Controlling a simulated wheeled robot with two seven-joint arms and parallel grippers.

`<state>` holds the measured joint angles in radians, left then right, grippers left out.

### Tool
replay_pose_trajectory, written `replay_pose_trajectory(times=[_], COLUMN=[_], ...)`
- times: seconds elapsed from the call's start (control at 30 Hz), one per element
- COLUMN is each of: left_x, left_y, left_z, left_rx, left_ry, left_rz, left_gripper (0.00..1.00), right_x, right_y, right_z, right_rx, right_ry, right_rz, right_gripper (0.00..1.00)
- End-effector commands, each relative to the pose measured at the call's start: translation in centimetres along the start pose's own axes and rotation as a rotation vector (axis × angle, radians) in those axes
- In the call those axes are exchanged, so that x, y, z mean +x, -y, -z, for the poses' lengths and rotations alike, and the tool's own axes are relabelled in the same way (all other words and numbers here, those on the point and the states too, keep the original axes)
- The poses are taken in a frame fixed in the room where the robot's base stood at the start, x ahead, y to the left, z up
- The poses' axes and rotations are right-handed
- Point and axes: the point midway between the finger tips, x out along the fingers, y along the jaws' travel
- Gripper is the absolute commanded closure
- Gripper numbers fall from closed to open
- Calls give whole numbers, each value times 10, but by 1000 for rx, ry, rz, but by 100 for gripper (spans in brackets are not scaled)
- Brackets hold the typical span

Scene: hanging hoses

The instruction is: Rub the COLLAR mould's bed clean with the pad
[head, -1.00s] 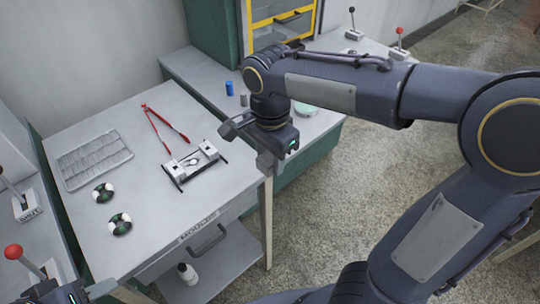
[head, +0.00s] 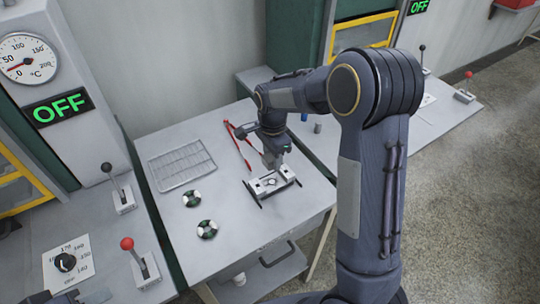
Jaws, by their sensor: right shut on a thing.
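A mould (head: 271,184) with two pale blocks on a dark frame lies on the grey table (head: 165,230); its lettering is too small to read. My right gripper (head: 272,160) points down just above and behind this mould. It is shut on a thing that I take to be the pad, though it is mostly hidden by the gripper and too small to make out. I cannot tell whether it touches the mould. My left gripper (head: 88,298) shows only in part at the bottom left edge, and its jaws cannot be judged.
A wire rack (head: 181,166), red-handled tongs (head: 238,145) and two dark green and white round pieces (head: 192,198) (head: 207,229) lie on the table. Left stands a machine with a gauge, an OFF display (head: 58,109) and levers (head: 143,268).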

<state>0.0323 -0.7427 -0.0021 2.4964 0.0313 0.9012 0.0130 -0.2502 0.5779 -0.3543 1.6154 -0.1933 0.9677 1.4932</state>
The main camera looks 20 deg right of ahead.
Motion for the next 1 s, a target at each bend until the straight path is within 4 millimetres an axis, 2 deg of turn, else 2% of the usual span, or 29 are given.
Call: replay_pose_trajectory(times=[0.27,0.43,1.0], left_x=[-1,5,37], left_y=[0,2,17], left_z=[0,-3,-19], left_rx=[0,0,0], left_ry=[0,0,0], left_rz=[0,0,0], left_gripper=[64,64,64], right_x=[0,9,63], right_y=[0,0,-1], right_z=[-1,-1,-1], right_rx=[-1,-1,-1], right_ry=[-1,0,0], right_rz=[-1,-1,-2], right_gripper=[81,81,81])
